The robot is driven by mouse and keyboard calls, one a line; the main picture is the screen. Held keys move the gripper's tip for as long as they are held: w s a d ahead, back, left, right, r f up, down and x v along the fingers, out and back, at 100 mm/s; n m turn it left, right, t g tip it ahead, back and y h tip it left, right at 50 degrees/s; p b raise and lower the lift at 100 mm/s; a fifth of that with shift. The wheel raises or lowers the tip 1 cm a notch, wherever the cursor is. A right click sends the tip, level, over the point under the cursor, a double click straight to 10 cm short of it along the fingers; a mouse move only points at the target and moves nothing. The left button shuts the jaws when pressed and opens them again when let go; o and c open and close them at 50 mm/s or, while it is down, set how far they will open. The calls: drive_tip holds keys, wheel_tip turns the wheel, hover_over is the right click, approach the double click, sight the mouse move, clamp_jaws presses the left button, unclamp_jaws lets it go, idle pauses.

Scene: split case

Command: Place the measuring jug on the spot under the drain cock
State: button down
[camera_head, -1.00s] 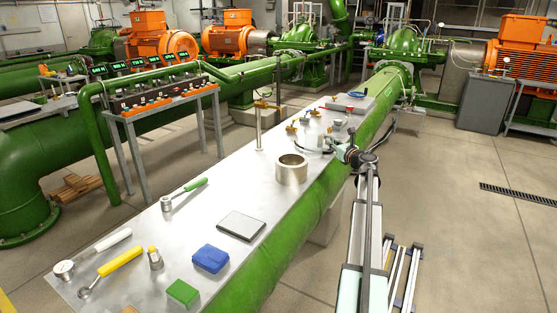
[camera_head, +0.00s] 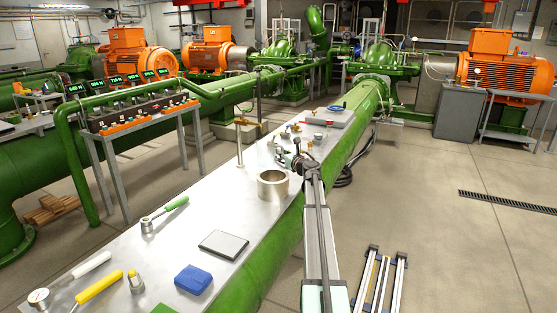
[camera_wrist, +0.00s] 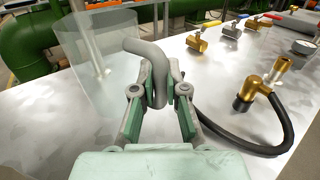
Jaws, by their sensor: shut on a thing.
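The measuring jug (camera_wrist: 92,75) is a clear cylinder with a thick grey handle (camera_wrist: 150,58), at the left of the wrist view. My gripper (camera_wrist: 155,97) is shut on that handle and holds the jug upright; any gap below it is hard to judge. In the head view, my gripper (camera_head: 299,162) is over the bench, just beyond the steel ring. A brass cock, seemingly the drain cock (camera_head: 250,122), sits on a thin upright post (camera_head: 239,148) to the left of my gripper. A post shows through the jug. I cannot make out the spot under the cock.
A steel ring (camera_head: 272,186) stands near my arm. A brass fitting (camera_wrist: 262,86) with a black hose (camera_wrist: 287,135) lies right of my gripper, with small brass valves (camera_wrist: 198,42) behind.

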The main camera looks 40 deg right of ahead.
sight(278, 159)
drive_tip(key=shift+w+a, duration=0.15)
drive_tip(key=shift+w, duration=0.25)
drive_tip(key=shift+w+a+f, duration=0.15)
drive_tip(key=shift+w+f, duration=0.05)
drive_tip(key=shift+f, duration=0.65)
drive_tip(key=shift+w+a+f, duration=0.1)
drive_tip(key=shift+w+f, duration=0.1)
drive_tip(key=shift+f, duration=0.65)
drive_tip(key=shift+f, duration=0.1)
drive_tip(key=shift+f, duration=0.1)
drive_tip(key=c, duration=1.2)
unclamp_jaws()
drive_tip(key=shift+r, duration=0.2)
drive_tip(key=s, duration=0.4)
drive_tip(key=s+a, duration=0.1)
drive_tip(key=s, duration=0.7)
drive_tip(key=shift+a+b, duration=0.2)
drive_tip(key=shift+b, duration=0.15)
